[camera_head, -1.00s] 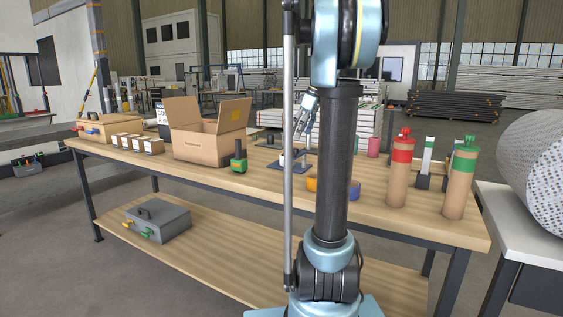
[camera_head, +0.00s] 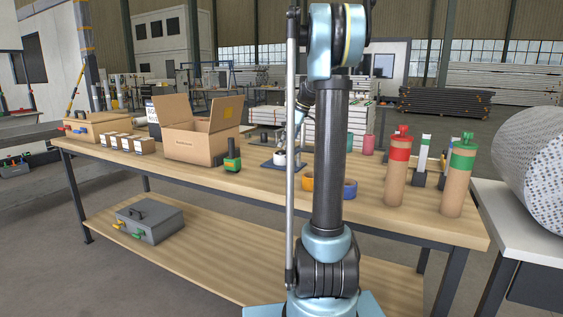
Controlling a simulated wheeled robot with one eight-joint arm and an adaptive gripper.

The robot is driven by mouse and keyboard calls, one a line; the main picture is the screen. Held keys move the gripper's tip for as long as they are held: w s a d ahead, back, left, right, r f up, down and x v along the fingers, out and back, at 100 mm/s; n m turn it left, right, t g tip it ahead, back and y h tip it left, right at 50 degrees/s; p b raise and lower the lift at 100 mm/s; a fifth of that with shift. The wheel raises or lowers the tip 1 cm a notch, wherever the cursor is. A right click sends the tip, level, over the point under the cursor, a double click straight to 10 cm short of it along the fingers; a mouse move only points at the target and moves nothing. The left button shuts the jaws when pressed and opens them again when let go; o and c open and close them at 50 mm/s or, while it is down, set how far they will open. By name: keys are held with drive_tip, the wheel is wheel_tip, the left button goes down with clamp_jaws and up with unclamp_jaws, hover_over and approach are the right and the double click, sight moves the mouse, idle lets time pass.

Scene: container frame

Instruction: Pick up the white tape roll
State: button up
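A small white round thing (camera_head: 279,159), which looks like the white tape roll, is on a dark blue plate (camera_head: 269,165) near the middle of the workbench. My gripper (camera_head: 284,146) is small in view, just above and at the white thing, partly behind my own arm's thin rod. Its fingers are too small and too covered to tell whether they are open or shut, or whether they touch the roll. An orange tape roll (camera_head: 307,182) and a blue tape roll (camera_head: 350,189) lie to the right, partly hidden by my arm column.
The wooden workbench (camera_head: 400,219) also carries a green tape dispenser (camera_head: 232,158), an open cardboard box (camera_head: 194,147), several small boxes (camera_head: 126,143), a red-capped tube (camera_head: 397,170) and a green-capped tube (camera_head: 459,180). A grey toolbox (camera_head: 149,221) sits on the lower shelf.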

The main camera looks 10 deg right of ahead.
sight(284, 151)
drive_tip(key=shift+d+x, duration=0.2)
drive_tip(key=shift+x, duration=3.55)
drive_tip(key=shift+d, duration=0.1)
drive_tip(key=c, duration=1.1)
